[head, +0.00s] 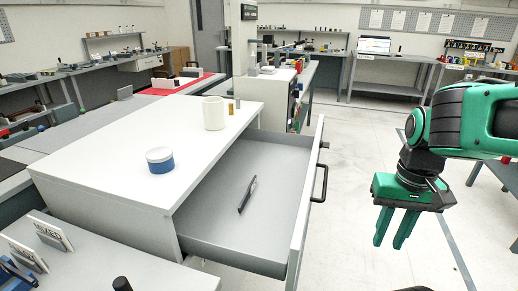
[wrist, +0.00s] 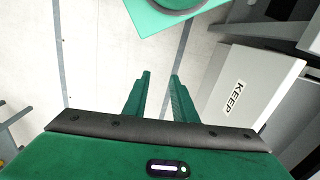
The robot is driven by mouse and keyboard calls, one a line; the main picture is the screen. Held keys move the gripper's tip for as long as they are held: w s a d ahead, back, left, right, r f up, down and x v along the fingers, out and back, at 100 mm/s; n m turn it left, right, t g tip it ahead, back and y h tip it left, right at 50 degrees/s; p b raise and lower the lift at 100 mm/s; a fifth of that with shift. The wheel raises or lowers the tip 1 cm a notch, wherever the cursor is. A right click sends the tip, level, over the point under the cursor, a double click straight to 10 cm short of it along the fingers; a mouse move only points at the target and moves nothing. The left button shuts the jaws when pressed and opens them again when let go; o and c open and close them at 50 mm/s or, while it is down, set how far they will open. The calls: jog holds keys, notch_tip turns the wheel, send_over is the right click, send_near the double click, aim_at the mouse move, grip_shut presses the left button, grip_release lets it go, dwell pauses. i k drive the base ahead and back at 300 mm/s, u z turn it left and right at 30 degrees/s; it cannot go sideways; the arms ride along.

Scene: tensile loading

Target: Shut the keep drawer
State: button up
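The drawer (head: 262,165) is pulled well out of the white cabinet (head: 110,150) in the head view. Its front panel (head: 303,220) faces right and carries a dark bar handle (head: 320,183). A dark slim object (head: 247,194) lies inside the drawer. In the wrist view a pale panel (wrist: 265,75) at right bears the label KEEP (wrist: 234,98); I cannot tell for certain that it is this drawer's front. My green gripper (head: 393,228) hangs with fingers down, to the right of the handle and apart from it. Its fingers (wrist: 160,78) are parted and empty.
A white mug (head: 213,113) and a blue-and-white round container (head: 160,160) stand on the cabinet top. The pale floor (head: 355,240) between the drawer front and my gripper is clear. Workbenches (head: 385,85) stand at the back.

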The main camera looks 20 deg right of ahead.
aim_at(265, 240)
jog(key=u, duration=0.55)
jog(key=k, duration=1.1)
jog(key=z, duration=0.75)
jog(key=i, duration=1.05)
